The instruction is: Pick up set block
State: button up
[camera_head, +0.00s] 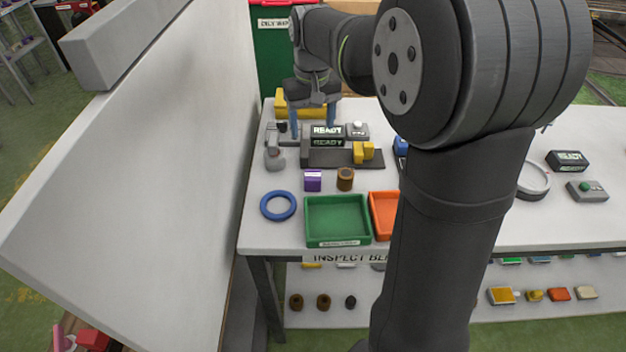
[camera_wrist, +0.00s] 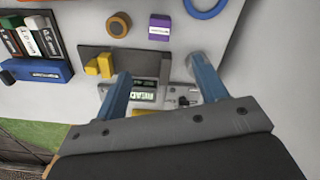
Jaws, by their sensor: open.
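No label reading "set block" can be made out, so I cannot tell which piece it is. A small purple block (camera_head: 313,180) with a pale label stands on the bench; it also shows in the wrist view (camera_wrist: 159,27). Labelled blocks (camera_wrist: 42,38) stand beside a blue holder (camera_wrist: 36,71) in the wrist view. Yellow pieces (camera_head: 363,152) sit on a dark plate (camera_head: 342,162). My gripper (camera_head: 312,118) is open, with blue fingers spread above the READY display; in the wrist view nothing shows gripped between the fingertips (camera_wrist: 160,68).
A brown ring piece (camera_head: 345,179), blue ring (camera_head: 278,206), green tray (camera_head: 337,238) and orange tray (camera_head: 384,232) lie toward the front. A READY display (camera_head: 326,131) is close to my fingers. A tall pale panel (camera_head: 150,150) borders the bench at left. My arm hides the bench's middle.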

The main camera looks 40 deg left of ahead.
jog(key=m, duration=0.4)
send_near(313, 175)
jog(key=f, duration=0.5)
jog(key=shift+w+a+f, duration=0.1)
jog(key=shift+a+f, duration=0.1)
jog(key=shift+f, duration=0.2)
jog(key=shift+d+f, duration=0.15)
jog(key=shift+f, duration=2.55)
jog(key=c, duration=1.3)
